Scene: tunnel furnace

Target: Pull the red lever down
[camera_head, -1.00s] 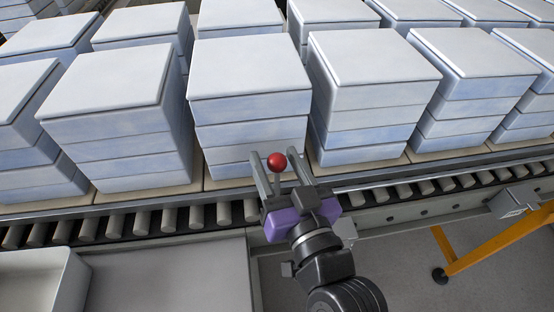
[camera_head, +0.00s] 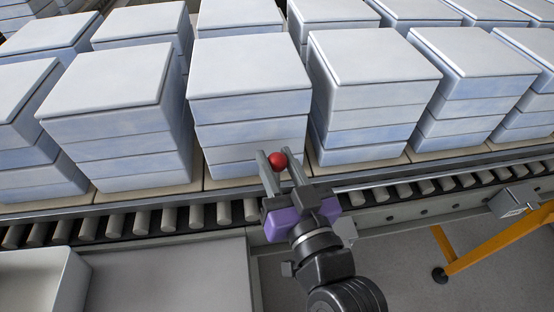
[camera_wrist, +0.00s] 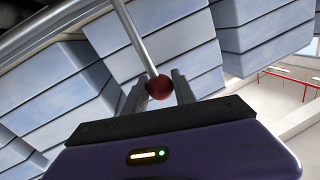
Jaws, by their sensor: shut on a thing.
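The red lever shows as a red ball knob (camera_head: 278,161) in front of the stacked white blocks, near the roller conveyor's front edge. In the wrist view the red knob (camera_wrist: 160,87) sits at the end of a grey metal rod (camera_wrist: 132,35). My gripper (camera_head: 277,158) is closed around the knob, with one finger on each side. The wrist view also shows the fingers of my gripper (camera_wrist: 162,88) flanking the knob near their tips. The lever's base is hidden in the head view.
Stacks of pale blocks (camera_head: 250,70) fill the conveyor behind the knob. The rollers (camera_head: 170,220) run along the front. A white tray (camera_head: 40,285) is at the lower left, and a yellow support leg (camera_head: 490,240) is at the right. Grey floor (camera_head: 400,280) lies open at the lower right.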

